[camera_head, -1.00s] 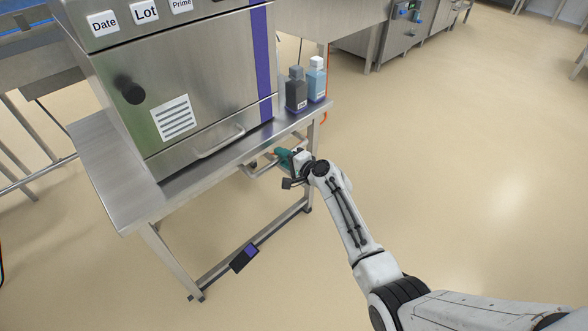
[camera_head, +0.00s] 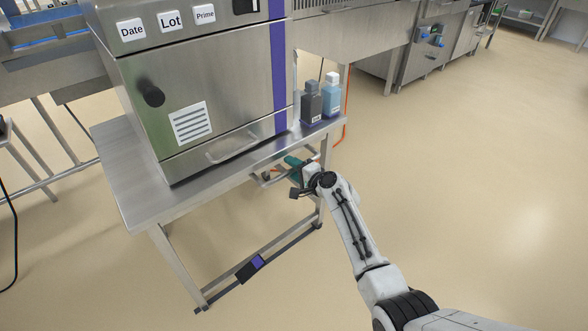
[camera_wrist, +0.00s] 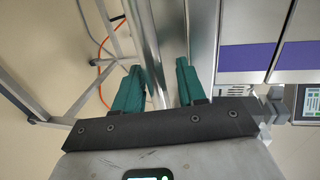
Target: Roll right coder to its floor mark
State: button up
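The coder (camera_head: 215,90) is a steel cabinet with a purple stripe, a black knob and Date, Lot and Prime keys. It stands on a steel wheeled stand (camera_head: 120,190). A bar handle (camera_head: 272,181) sticks out below the stand's right end. My gripper (camera_head: 293,163) is at this handle. In the wrist view its two teal fingers (camera_wrist: 157,82) are apart, with a metal bar (camera_wrist: 146,40) running between them near the left finger. A gap shows beside the right finger, so the gripper looks open. Contact cannot be told. No floor mark can be made out.
A dark bottle (camera_head: 311,102) and a blue bottle (camera_head: 331,95) stand on the stand's right end. A pedal (camera_head: 250,268) sits on its low rail. An orange cable (camera_head: 346,110) hangs behind. Steel machines (camera_head: 430,50) stand at the back. The floor (camera_head: 480,180) at right is clear.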

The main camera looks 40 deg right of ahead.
jog(key=shift+s, duration=0.2)
jog(key=s+r+p, duration=0.2)
jog(key=s, duration=0.8)
jog(key=shift+s+d+p, duration=0.2)
jog(key=shift+p, duration=0.1)
jog(key=s+a+f+n+g+y, duration=0.25)
jog(key=s+a+n+g, duration=0.2)
jog(key=s+a, duration=0.25)
jog(key=s+a+f+n+g+y, duration=0.1)
jog(key=s+a+f+n+g, duration=0.25)
jog(key=s+a+n, duration=0.3)
jog(key=s+a+f+n+g+h, duration=0.1)
jog(key=s+a+n+g+h, duration=0.15)
jog(key=s, duration=0.65)
jog(key=s+d+r+n+g+h, duration=0.1)
jog(key=s+r+n+g, duration=0.1)
jog(key=s, duration=0.5)
jog(key=s+r+n+g+h, duration=0.1)
jog(key=s+r+n+g, duration=0.1)
jog(key=s, duration=0.4)
notch_tip(320, 180, up, 12)
jog(key=p, duration=1.3)
jog(key=shift+w, duration=0.15)
